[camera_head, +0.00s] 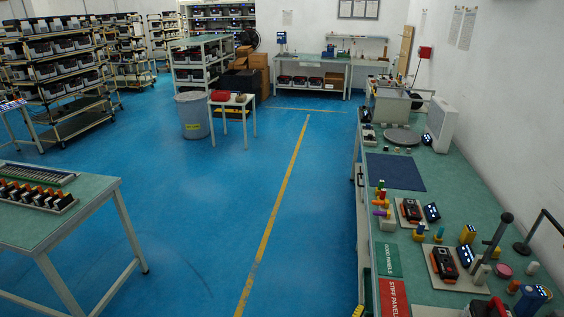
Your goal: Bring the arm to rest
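My arm and my gripper do not show in the camera_head view, so I cannot see the arm's pose or whether it holds anything. The view looks along a blue floor (215,215) with a long green-topped workbench (455,190) along the right wall.
The workbench carries a black lever (497,238), small devices, a blue mat (395,171) and a grey box (391,105). A green table (95,198) with a tray of parts stands at left. Shelving racks (65,75), a grey bin (193,115) and a small table (231,101) stand behind. The middle floor is clear.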

